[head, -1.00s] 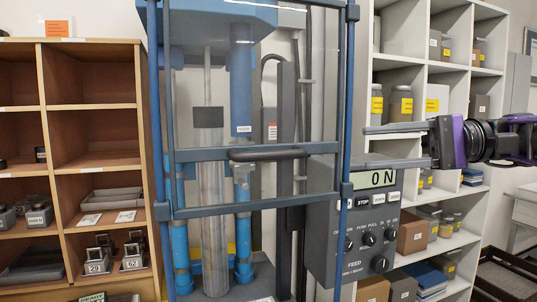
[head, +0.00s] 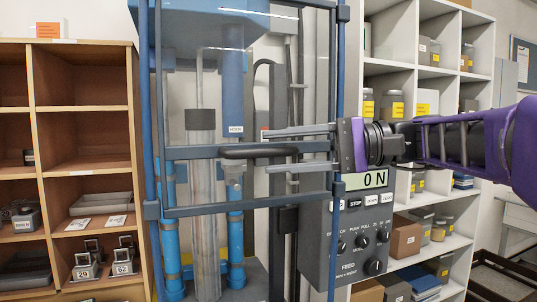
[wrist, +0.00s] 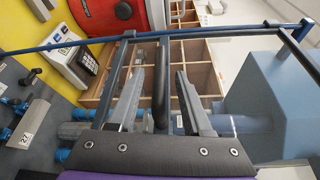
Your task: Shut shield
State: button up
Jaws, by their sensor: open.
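The shield is a clear panel in a blue-grey frame (head: 245,210) on the front of a blue test machine, between two blue upright rods. Its lower bar crosses partway up the machine's columns, and the space below that bar is uncovered. A dark horizontal handle (head: 235,154) is on the shield's crossbar. My gripper (head: 266,151) is open, with one finger above and one below the handle's level at its right part. In the wrist view the handle (wrist: 160,95) runs between the spread fingers (wrist: 159,72). I cannot tell whether either finger touches it.
A control box (head: 345,235) with a display reading 0 N sits just below my gripper at the right. A wooden shelf (head: 85,107) stands at left and a white shelf (head: 430,72) with jars and boxes stands behind my arm at right.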

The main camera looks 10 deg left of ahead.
jog(key=shift+s+a+f, duration=0.1)
jog(key=shift+s+a, duration=0.05)
jog(key=shift+a, duration=0.65)
jog(key=shift+s+a, duration=0.15)
jog(key=shift+a, duration=0.6)
grip_shut()
